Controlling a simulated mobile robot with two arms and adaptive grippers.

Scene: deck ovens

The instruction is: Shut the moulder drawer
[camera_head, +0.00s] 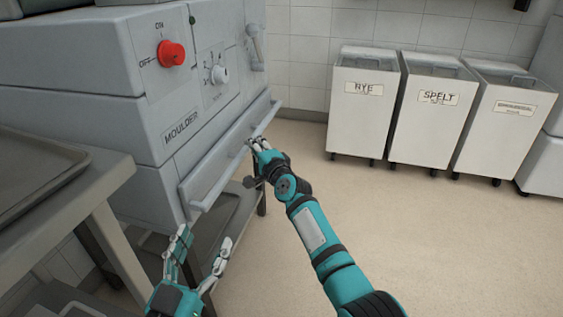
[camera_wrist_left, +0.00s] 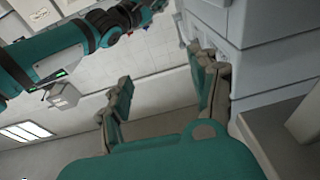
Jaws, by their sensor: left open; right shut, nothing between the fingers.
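The grey moulder (camera_head: 150,95) stands at the left in the head view, with a red knob, a white dial and the label MOULDER. Its drawer (camera_head: 225,155) shows as a long grey front with a lip low on the machine's face; how far it stands out is hard to tell. My right gripper (camera_head: 258,146) is shut and empty, its fingertips at the drawer front's lip, seemingly touching it. My left gripper (camera_head: 203,255) is open and empty, below the drawer's near end. In the left wrist view its open fingers (camera_wrist_left: 160,95) show beside grey machine surfaces.
A grey table (camera_head: 95,190) with a dark tray (camera_head: 35,170) stands at the near left. Wheeled bins labelled RYE (camera_head: 362,110) and SPELT (camera_head: 430,115), and a third bin (camera_head: 503,120), line the back wall. The floor (camera_head: 430,240) at the right is clear.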

